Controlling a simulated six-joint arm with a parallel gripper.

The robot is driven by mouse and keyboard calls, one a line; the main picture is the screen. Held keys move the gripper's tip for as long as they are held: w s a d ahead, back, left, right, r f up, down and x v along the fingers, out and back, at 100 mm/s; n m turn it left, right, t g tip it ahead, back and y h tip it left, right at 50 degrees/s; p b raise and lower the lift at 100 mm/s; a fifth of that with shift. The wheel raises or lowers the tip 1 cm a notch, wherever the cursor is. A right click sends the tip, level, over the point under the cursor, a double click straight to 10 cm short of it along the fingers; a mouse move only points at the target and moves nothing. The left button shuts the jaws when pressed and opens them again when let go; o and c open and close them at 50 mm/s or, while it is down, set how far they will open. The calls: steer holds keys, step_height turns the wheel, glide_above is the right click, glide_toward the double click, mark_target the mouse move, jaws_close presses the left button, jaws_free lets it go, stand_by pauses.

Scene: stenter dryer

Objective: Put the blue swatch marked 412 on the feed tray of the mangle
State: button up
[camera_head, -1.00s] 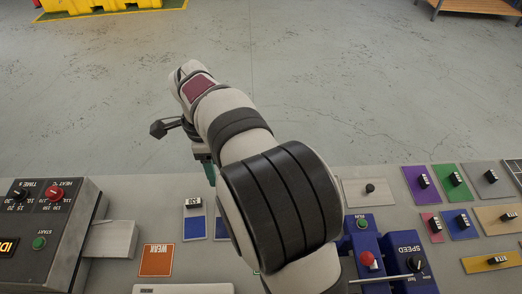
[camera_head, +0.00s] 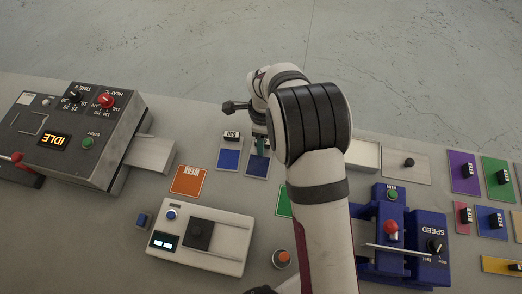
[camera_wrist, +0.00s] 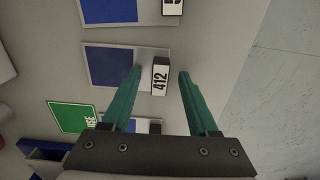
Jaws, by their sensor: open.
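A blue swatch (camera_wrist: 112,66) on a pale card lies flat on the counter; its black-and-white block marked 412 (camera_wrist: 160,77) shows in the wrist view. My gripper (camera_wrist: 160,72) is open, its two teal fingers on either side of the block, with gaps visible. In the head view my gripper (camera_head: 259,148) is over the far end of this swatch (camera_head: 257,166) and hides its block. The blue machine with SPEED and RUN labels (camera_head: 427,225), which looks like the mangle, stands to the right. My arm covers part of its surroundings; I cannot clearly identify its feed tray.
Another blue swatch (camera_head: 228,159) with its own block lies just left. An orange card (camera_head: 187,181), a white instrument (camera_head: 225,240) and a dark IDLE machine (camera_head: 85,120) are further left. Several coloured swatches, including a purple one (camera_head: 463,165), lie right. A green card (camera_head: 284,203) is partly hidden.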

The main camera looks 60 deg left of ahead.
jaws_close()
stand_by(0.3)
step_height(320, 180, up, 4)
steer(key=shift+r, duration=0.2)
steer(key=w+d+r, duration=0.7)
steer(key=d, duration=0.3)
steer(key=s+d+r+n, duration=0.1)
steer(key=s+d+n, duration=0.4)
steer(key=s+n, duration=0.4)
steer(key=s+d+r+n, duration=0.1)
steer(key=s+d+n, duration=0.3)
steer(key=s+n, duration=0.45)
steer(key=shift+n, duration=0.25)
steer(key=w+d+f, duration=0.2)
steer(key=w+d, duration=0.1)
steer(key=w+d+f, duration=0.3)
steer(key=d, duration=0.1)
steer(key=w+d+f, duration=0.3)
steer(key=w, duration=0.1)
steer(key=shift+d+f, duration=0.2)
steer(key=shift+f, duration=0.05)
